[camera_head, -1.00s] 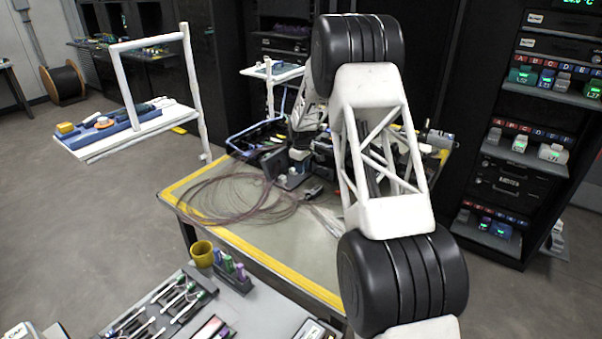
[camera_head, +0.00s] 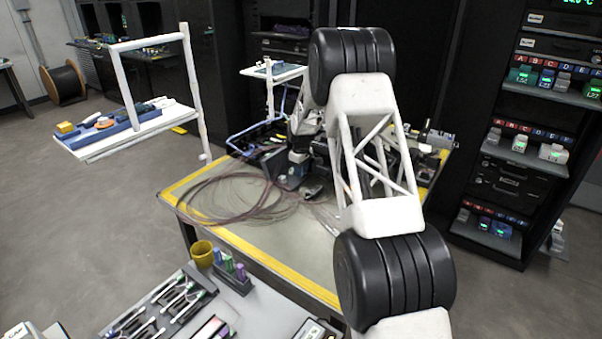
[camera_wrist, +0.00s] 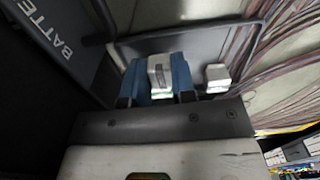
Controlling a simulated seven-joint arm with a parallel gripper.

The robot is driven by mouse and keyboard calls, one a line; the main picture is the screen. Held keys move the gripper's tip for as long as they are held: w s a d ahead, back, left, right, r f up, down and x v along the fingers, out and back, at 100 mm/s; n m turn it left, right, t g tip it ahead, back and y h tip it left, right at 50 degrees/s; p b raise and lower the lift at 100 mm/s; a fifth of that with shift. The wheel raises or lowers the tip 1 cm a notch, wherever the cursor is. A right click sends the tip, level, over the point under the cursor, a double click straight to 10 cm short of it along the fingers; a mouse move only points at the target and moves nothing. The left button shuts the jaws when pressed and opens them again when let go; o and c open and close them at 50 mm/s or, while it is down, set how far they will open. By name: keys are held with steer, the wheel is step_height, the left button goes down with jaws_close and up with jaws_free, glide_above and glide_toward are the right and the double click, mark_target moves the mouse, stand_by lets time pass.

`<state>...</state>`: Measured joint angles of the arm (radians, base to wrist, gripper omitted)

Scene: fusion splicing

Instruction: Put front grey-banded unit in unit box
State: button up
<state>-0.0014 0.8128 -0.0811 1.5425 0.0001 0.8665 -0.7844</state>
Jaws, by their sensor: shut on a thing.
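In the wrist view my gripper (camera_wrist: 157,79) has its two blue fingers shut on a small white-and-grey unit (camera_wrist: 160,68). I cannot make out a grey band on it. A second small pale unit (camera_wrist: 217,74) stands just right of the fingers, apart from the held one. Both show against a dark grey, rimmed tray or box (camera_wrist: 206,44). I cannot tell whether this is the unit box, or whether the held unit touches it. In the head view my arm hides the gripper and the held unit.
A dark case lettered "BATTE" (camera_wrist: 50,40) stands close on the left in the wrist view. Loose fibre coils (camera_head: 225,195) lie on the yellow-edged table (camera_head: 270,240). A tool bench (camera_head: 255,305) is in front, and a rack (camera_head: 520,150) stands at right.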

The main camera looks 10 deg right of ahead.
steer(key=shift+f, duration=0.55)
steer(key=shift+f, duration=0.1)
steer(key=o, duration=0.9)
step_height(320, 180, up, 12)
stand_by(0.3)
steer(key=shift+r, duration=0.2)
stand_by(0.4)
